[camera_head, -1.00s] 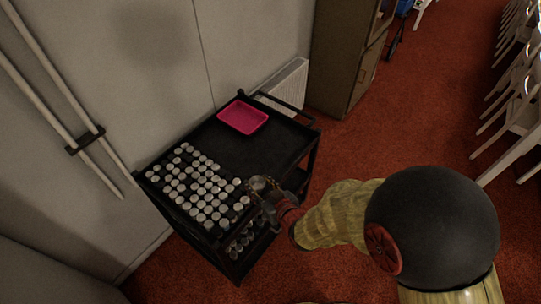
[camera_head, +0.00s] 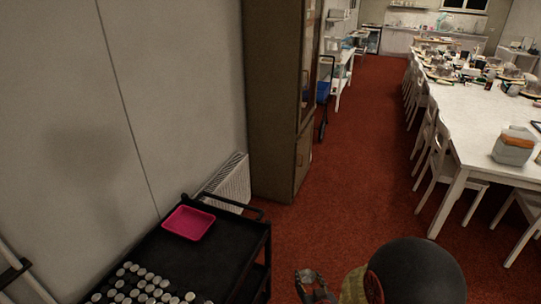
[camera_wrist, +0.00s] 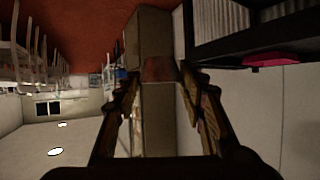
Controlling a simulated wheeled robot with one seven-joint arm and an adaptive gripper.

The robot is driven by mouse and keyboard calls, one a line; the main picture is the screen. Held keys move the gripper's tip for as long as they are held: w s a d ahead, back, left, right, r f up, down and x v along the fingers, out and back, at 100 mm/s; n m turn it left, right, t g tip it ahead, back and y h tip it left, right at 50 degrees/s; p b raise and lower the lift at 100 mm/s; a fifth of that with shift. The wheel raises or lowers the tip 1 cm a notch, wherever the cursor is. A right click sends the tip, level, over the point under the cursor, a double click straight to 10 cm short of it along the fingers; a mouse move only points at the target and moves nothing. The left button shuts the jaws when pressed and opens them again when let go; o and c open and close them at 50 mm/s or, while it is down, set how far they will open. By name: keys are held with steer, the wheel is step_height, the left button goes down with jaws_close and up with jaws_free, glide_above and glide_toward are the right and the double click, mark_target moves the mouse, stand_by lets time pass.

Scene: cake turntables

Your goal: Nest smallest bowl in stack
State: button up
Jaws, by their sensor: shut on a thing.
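My gripper (camera_head: 312,283) is low in the head view, to the right of the black trolley (camera_head: 225,238) and clear of it. In the wrist view its two fingers (camera_wrist: 158,75) are spread on either side of a small, dim reddish-brown thing (camera_wrist: 158,69) and shut on it. Its shape is too dark to tell whether it is a bowl. I cannot make out a stack of bowls in either view.
A pink tray (camera_head: 188,223) and several small silver-topped pieces (camera_head: 140,286) are on the trolley. A tall brown cabinet (camera_head: 277,100) stands behind it. Red carpet (camera_head: 350,190) is open ahead. A long laden table (camera_head: 490,120) with white chairs (camera_head: 434,150) is at right.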

steer(key=d+m+h, duration=0.1)
steer(key=d, duration=0.5)
steer(key=shift+d+f+h, duration=0.2)
steer(key=shift+f+h, duration=0.1)
steer(key=shift+f, duration=0.1)
steer(key=shift+s+f, duration=0.1)
